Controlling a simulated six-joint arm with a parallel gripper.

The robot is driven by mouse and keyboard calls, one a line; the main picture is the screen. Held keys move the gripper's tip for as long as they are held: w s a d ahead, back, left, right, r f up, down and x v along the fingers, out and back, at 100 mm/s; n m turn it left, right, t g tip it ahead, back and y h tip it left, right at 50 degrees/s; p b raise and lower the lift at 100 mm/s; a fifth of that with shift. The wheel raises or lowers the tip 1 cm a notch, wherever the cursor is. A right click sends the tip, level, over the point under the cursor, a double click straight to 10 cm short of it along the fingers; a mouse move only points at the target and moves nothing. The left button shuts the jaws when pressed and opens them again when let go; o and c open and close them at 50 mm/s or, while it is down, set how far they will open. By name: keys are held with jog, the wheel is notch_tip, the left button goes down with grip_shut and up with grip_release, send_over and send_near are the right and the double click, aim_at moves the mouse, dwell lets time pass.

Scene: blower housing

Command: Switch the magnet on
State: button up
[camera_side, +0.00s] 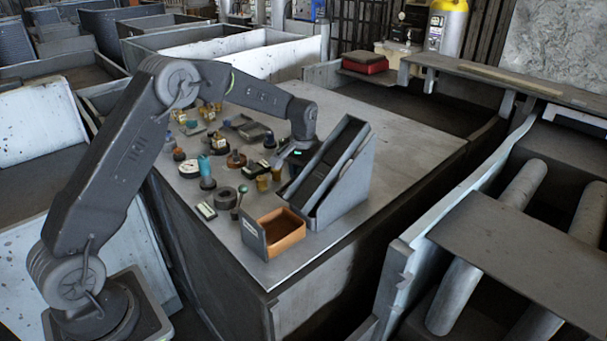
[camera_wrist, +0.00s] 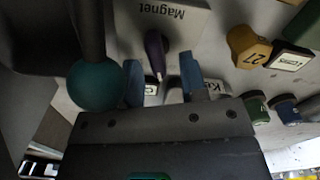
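A light plate labelled "Magnet" (camera_wrist: 165,14) shows upside down at the top of the wrist view. A dark purple lever (camera_wrist: 155,50) stands at its edge, with a small white label below it. My gripper (camera_wrist: 160,66) has its two blue fingers apart, one to each side of the lever in the picture, with visible gaps. I cannot tell how deep the lever sits between the fingers. In the side view my gripper (camera_side: 292,157) is low over the table beside the dark sloped stand, and the magnet lever cannot be made out there.
A teal ball on a dark rod (camera_wrist: 96,86) is close by my left finger. A yellow knob marked 27 (camera_wrist: 246,46) lies to the right.

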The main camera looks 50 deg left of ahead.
jog(key=shift+f, duration=0.1)
grip_shut()
dwell(0.3)
jog(key=shift+d+m, duration=0.1)
jog(key=shift+m, duration=0.7)
grip_release()
